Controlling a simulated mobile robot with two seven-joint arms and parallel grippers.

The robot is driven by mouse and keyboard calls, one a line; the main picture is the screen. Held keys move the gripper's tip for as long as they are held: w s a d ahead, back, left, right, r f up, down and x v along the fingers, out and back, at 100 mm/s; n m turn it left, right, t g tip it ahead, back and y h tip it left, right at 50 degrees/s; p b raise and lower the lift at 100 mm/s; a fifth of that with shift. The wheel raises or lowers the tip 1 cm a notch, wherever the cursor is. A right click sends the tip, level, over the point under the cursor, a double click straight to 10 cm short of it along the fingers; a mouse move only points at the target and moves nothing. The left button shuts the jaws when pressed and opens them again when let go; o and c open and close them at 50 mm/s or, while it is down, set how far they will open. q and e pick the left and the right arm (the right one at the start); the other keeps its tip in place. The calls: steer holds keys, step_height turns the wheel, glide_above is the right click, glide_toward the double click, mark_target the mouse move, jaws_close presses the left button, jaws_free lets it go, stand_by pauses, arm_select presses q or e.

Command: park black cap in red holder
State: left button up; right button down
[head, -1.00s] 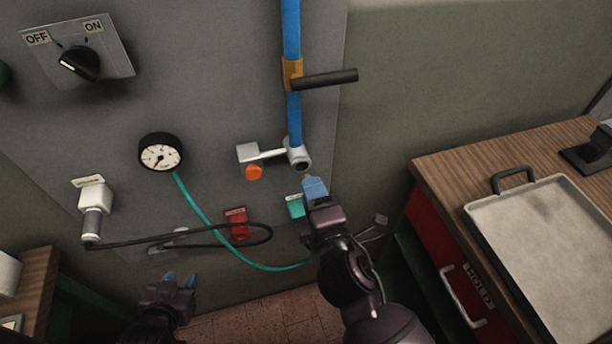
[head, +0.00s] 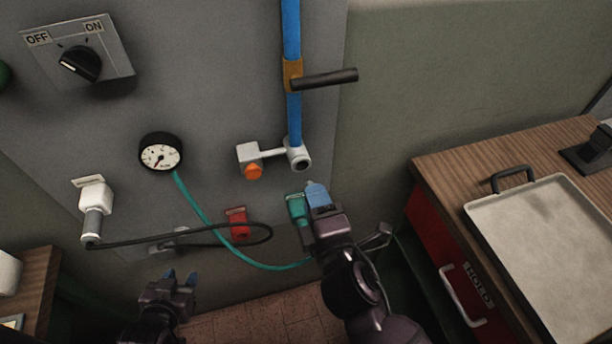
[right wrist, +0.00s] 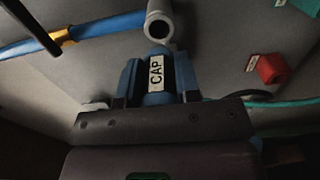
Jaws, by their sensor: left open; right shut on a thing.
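The red holder (head: 238,222) is fixed low on the grey panel; in the right wrist view it shows at the right (right wrist: 267,68). My right gripper (head: 317,192) has its blue fingers shut on the cap (right wrist: 157,72), which bears a white CAP label. The cap looks dark bluish there and is mostly hidden by the fingers in the head view. This gripper is below the open grey pipe end (head: 299,158), apart from it, and right of the red holder. My left gripper (head: 181,276) is open and empty at the lower left.
A teal holder (head: 297,208) is just left of my right gripper. A black cable (head: 150,238) loops across the red holder's front area, and a teal hose (head: 208,226) hangs from the gauge (head: 161,154). A wooden counter with a metal tray (head: 545,235) is at the right.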

steer(key=shift+s, duration=0.15)
steer(key=shift+s+d, duration=0.15)
steer(key=shift+s, duration=0.1)
